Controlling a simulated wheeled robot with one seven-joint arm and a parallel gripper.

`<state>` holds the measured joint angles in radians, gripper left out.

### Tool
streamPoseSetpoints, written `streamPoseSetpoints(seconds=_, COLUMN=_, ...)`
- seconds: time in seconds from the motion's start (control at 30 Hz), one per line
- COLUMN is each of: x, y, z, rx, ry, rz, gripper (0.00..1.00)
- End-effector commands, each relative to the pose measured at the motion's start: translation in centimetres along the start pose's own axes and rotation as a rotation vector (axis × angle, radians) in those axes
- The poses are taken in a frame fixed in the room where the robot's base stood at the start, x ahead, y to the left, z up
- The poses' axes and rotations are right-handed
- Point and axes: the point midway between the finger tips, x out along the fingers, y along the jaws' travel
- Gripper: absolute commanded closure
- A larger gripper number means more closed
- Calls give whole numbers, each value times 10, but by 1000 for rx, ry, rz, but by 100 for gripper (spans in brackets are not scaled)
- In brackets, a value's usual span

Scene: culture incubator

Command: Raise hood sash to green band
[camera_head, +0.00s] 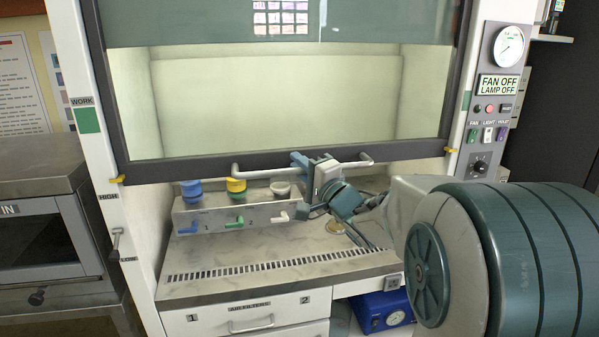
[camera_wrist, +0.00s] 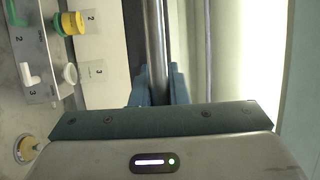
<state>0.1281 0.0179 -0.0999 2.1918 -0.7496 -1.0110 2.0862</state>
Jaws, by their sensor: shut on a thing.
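The hood sash (camera_head: 290,105) is a glass pane in a dark frame. Its bottom rail (camera_head: 200,166) carries a pale horizontal handle (camera_head: 262,173). My gripper (camera_head: 309,164) is shut on the handle, right of its middle. In the wrist view the handle (camera_wrist: 156,50) runs between the two fingers of my gripper (camera_wrist: 157,82). The green band (camera_head: 88,120) is on the left post under the WORK label; another green strip shows on the right post (camera_head: 466,101). A yellow pointer (camera_head: 117,180) at the sash's lower left corner is level with a spot below the green band, just above the HIGH label (camera_head: 108,196).
A control panel (camera_head: 489,110) reads FAN OFF, LAMP OFF. The worktop (camera_head: 265,248) below is mostly clear.

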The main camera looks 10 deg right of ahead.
Motion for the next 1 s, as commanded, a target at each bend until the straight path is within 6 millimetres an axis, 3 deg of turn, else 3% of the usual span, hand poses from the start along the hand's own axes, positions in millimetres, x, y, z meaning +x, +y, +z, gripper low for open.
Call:
streamPoseSetpoints(seconds=0.03, x=5, y=-26, z=-2, rx=-3, ry=0, rz=-5, gripper=100)
streamPoseSetpoints(seconds=0.4, x=18, y=-98, z=-8, rx=-2, ry=1, rz=-4, gripper=100)
streamPoseSetpoints(seconds=0.7, x=23, y=-124, z=-10, rx=-1, ry=1, rz=-2, gripper=100)
streamPoseSetpoints(seconds=1.0, x=23, y=-126, z=-10, rx=0, ry=0, rz=-1, gripper=100)
